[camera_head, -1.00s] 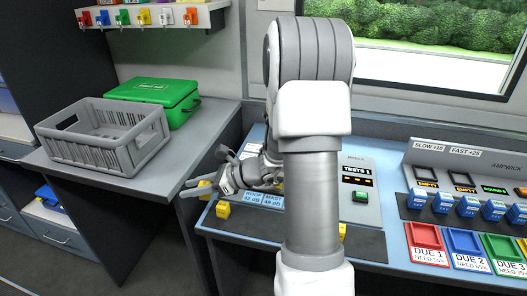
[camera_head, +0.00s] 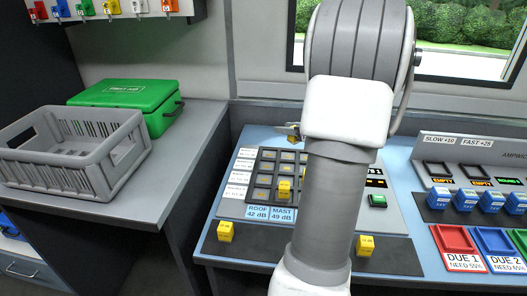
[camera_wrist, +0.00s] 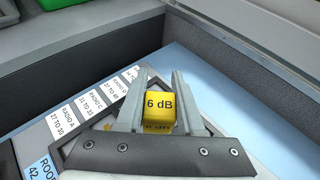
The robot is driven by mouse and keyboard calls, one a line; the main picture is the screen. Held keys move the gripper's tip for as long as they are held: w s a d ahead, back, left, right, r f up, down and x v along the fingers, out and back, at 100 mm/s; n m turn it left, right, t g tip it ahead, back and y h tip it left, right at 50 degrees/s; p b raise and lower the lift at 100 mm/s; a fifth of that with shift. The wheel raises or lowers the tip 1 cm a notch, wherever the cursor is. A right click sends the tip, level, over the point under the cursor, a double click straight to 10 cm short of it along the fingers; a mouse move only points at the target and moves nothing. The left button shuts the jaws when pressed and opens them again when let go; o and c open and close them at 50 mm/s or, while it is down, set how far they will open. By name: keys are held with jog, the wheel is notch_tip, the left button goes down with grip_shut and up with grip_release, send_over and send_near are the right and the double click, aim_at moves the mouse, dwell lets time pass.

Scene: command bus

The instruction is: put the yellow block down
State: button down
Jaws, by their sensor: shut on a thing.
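My gripper (camera_head: 290,131) is above the back of the dark slotted panel (camera_head: 262,212) on the blue console, partly hidden by my arm. In the wrist view, its jaws (camera_wrist: 159,84) are shut on a yellow block (camera_wrist: 159,105) marked "6 dB". The block also shows just under the jaws in the head view (camera_head: 293,140). I cannot tell whether it touches the panel. Another yellow block (camera_head: 284,187) sits in the panel's slots. Two more stand on the dark front strip, one at left (camera_head: 225,232) and one at right (camera_head: 366,245).
A grey crate (camera_head: 75,190) and green first aid box (camera_head: 128,100) stand on the left counter. Right of my arm are a green button (camera_head: 377,200), several blue blocks (camera_head: 466,199) and coloured trays, including a red one (camera_head: 457,240). A wall edge runs behind the console.

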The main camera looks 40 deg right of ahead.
jog(key=b, duration=0.3)
send_over(263, 151)
jog(key=f, duration=0.6)
jog(key=shift+w+d+f, duration=0.1)
jog(key=shift+d+f, duration=0.15)
jog(key=shift+f+b, duration=0.65)
jog(key=shift+f, duration=1.35)
jog(key=shift+f, duration=0.1)
jog(key=shift+f, duration=0.15)
jog(key=c, duration=0.5)
grip_release()
